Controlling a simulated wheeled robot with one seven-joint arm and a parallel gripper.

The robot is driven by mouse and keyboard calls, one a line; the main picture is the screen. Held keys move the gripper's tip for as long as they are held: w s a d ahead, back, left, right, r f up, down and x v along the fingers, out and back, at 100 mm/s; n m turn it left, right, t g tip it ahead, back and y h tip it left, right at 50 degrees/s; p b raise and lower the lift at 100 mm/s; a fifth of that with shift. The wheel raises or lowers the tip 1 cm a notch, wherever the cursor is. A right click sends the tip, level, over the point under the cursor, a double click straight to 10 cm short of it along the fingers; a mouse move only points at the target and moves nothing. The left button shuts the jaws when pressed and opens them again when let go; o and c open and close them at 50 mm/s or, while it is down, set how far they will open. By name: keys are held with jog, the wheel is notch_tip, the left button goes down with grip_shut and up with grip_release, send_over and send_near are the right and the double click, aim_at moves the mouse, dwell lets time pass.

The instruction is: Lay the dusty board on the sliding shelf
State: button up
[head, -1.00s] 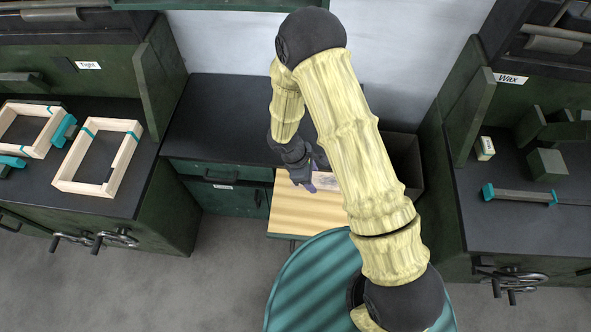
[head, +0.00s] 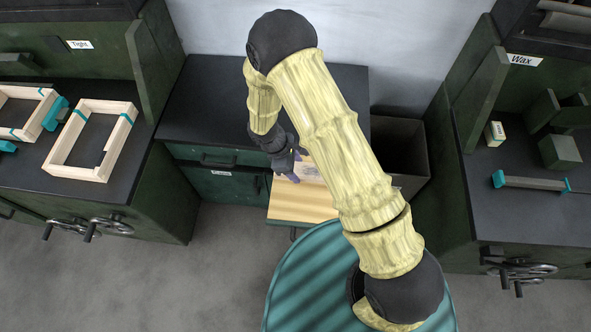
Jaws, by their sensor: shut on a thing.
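The dusty board (head: 311,171) is a pale piece with greyish marks, partly hidden behind my arm. My gripper (head: 293,173) is shut on its left end, over the back part of the sliding shelf. The sliding shelf (head: 298,204) is a light wooden board pulled out from below the dark counter. Its right part is hidden by my arm. I cannot tell whether the dusty board touches the shelf or hangs just above it.
A dark open bin (head: 408,158) stands right of the shelf. The left bench holds pale wooden frames (head: 112,108) with teal clamps and a "Tight" label (head: 79,44). The right bench, labelled "Wax" (head: 523,60), holds a clamp bar (head: 530,183) and small blocks. The middle counter (head: 225,105) is clear.

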dwell(0.3)
jog(key=f+b, duration=0.2)
jog(key=f, duration=0.1)
jog(key=f+b, duration=0.2)
jog(key=shift+w+d+f, duration=0.1)
jog(key=shift+d+f, duration=0.1)
jog(key=shift+f, duration=0.2)
jog(key=shift+a+f+b, duration=0.1)
jog(key=shift+f+b, duration=0.2)
jog(key=shift+b, duration=0.1)
jog(key=shift+s, duration=0.2)
jog(key=shift+w, duration=0.1)
jog(key=shift+f, duration=0.15)
dwell(0.9)
jog(key=o, duration=1.1)
